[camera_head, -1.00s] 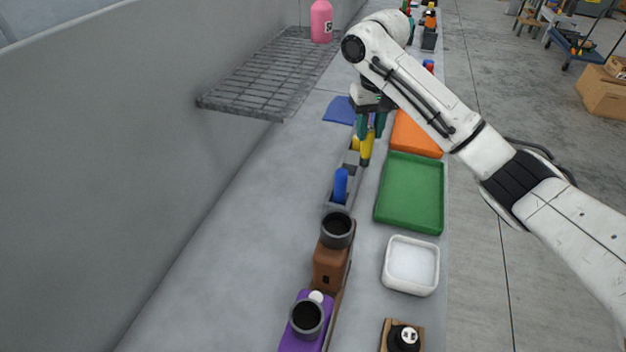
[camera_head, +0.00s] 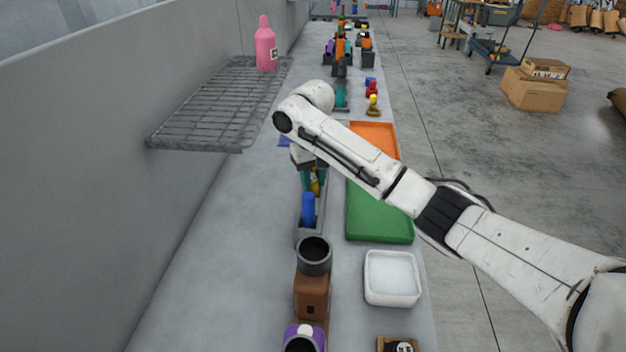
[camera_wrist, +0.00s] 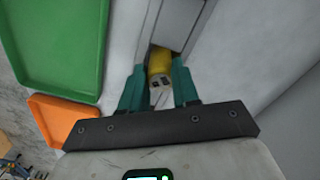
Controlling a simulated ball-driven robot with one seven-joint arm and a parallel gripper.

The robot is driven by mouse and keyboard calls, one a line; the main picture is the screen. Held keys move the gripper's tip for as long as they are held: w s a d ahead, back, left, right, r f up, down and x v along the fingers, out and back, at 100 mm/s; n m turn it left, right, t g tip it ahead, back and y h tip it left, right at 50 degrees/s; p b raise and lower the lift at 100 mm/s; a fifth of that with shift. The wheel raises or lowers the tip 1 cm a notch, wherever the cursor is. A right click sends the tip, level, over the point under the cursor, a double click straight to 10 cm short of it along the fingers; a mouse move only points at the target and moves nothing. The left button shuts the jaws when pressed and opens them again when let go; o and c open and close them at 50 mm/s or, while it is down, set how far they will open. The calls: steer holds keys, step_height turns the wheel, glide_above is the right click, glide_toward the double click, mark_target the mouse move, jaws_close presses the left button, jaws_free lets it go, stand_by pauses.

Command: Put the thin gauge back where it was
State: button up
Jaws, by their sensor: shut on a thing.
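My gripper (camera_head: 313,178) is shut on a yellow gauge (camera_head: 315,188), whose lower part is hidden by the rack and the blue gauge. In the wrist view, the teal fingers (camera_wrist: 160,70) stand on both sides of the yellow gauge (camera_wrist: 160,58), which has a grey end with dark marks. A narrow grey rack (camera_head: 299,236) stands on the bench, with a blue gauge (camera_head: 308,208) upright in its near end. The yellow gauge is at the rack's far end; in the wrist view it overlaps the grey rack (camera_wrist: 178,22). I cannot tell whether it is seated in the rack.
A green tray (camera_head: 380,229) and an orange tray (camera_head: 374,134) lie right of the rack. A white tray (camera_head: 391,280) is nearer. A brown block with a dark cup (camera_head: 312,290) stands in front of the rack. A wire shelf (camera_head: 205,115) juts from the left wall.

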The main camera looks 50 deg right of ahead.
steer(key=shift+f, duration=0.2)
steer(key=o, duration=1)
steer(key=shift+f, duration=0.1)
step_height(320, 180, up, 12)
steer(key=p, duration=0.2)
